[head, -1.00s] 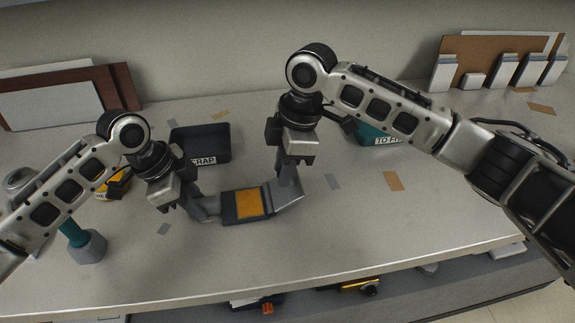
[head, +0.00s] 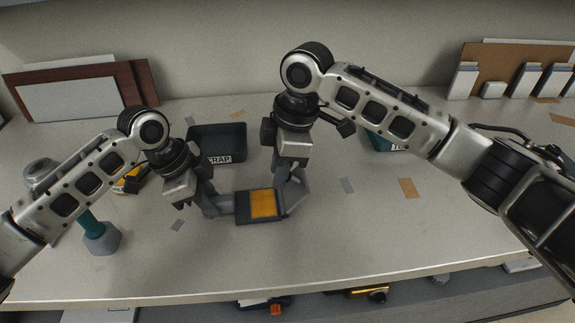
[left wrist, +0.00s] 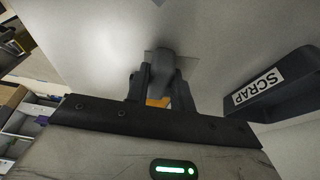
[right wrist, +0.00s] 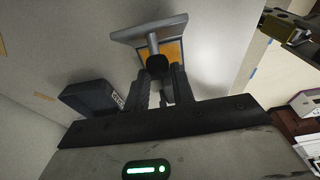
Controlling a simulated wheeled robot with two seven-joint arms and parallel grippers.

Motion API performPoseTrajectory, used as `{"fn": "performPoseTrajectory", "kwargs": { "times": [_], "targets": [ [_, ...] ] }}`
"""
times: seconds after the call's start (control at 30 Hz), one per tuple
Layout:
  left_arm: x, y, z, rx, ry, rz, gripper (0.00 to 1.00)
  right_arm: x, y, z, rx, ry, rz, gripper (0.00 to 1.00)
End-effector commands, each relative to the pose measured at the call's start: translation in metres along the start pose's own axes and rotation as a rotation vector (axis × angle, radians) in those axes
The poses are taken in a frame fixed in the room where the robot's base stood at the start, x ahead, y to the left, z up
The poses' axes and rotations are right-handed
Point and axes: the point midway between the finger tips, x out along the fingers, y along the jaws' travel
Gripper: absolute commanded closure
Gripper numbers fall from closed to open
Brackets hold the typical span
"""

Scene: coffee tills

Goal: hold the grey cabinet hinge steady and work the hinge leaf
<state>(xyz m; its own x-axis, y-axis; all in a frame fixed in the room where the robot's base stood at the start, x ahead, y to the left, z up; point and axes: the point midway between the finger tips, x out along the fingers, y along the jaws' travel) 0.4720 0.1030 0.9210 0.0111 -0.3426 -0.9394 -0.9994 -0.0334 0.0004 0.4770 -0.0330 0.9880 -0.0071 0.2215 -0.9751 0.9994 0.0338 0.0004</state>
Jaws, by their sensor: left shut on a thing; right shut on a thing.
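The grey cabinet hinge (head: 244,212) lies on the table in the head view, with an orange-yellow panel on its fixed part. My left gripper (head: 207,200) is shut on the grey grip at the hinge's left end, which stands between its fingers in the left wrist view (left wrist: 161,64). My right gripper (head: 290,172) is shut on the knob of the hinge leaf (head: 299,196). The leaf is tilted up at the hinge's right side. In the right wrist view the leaf (right wrist: 142,29) shows as a grey plate, with the dark knob (right wrist: 157,65) between the fingers.
A dark SCRAP bin (head: 217,142) stands behind the hinge. A teal bin (head: 378,142) is partly hidden behind my right arm. A teal-handled tool (head: 100,238) stands at the left. Flat scraps (head: 408,188) lie on the table, whose front right is clear.

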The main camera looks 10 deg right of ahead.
Motion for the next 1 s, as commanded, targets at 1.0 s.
{"fn": "performPoseTrajectory", "kwargs": {
  "times": [1.0],
  "targets": [
    [-0.001,0.0,-0.001,0.0,0.002,-0.001,1.0,0.007,0.0,-0.02,0.002,-0.002,0.0,0.91]
  ]
}}
